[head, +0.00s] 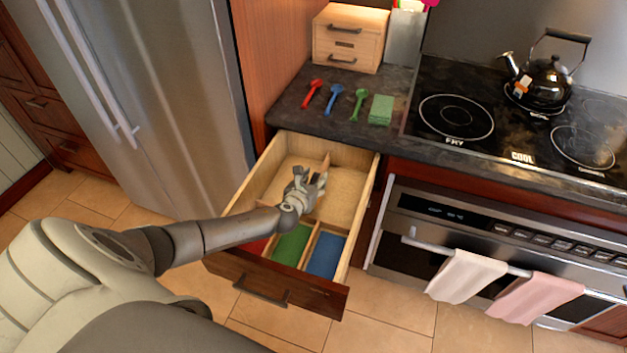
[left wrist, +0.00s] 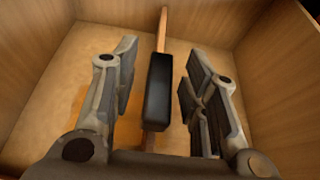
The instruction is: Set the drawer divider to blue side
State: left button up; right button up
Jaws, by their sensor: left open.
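The open drawer (head: 362,210) has a wooden divider (head: 326,160) in its rear part, mostly hidden by my left gripper (head: 312,181) in the head view. In the left wrist view the divider (left wrist: 164,28) carries a black grip (left wrist: 159,88), which stands between the two open fingers of my left gripper (left wrist: 158,75). A gap shows on each side, so the fingers do not touch the grip. The front of the drawer has a blue compartment (head: 327,256) at right, a green one (head: 291,246) in the middle and a red one (head: 254,247) at left, partly behind my arm.
The counter above holds a red spoon (head: 313,92), a blue spoon (head: 334,98), a green spoon (head: 359,103), a green sponge (head: 381,110) and a wooden box (head: 349,38). Drawer walls surround my gripper closely. The oven (head: 480,240) stands to the right, the fridge (head: 165,100) to the left.

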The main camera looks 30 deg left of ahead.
pick_arm(q)
grip_shut()
jog(key=d, duration=0.3)
jog(key=w+d+p, duration=0.1)
jog(key=d, duration=0.2)
jog(key=w+d, duration=0.1)
jog(key=d, duration=0.3)
jog(key=shift+w+d, duration=0.1)
jog(key=shift+w, duration=0.1)
grip_release()
jog(key=shift+d, duration=0.15)
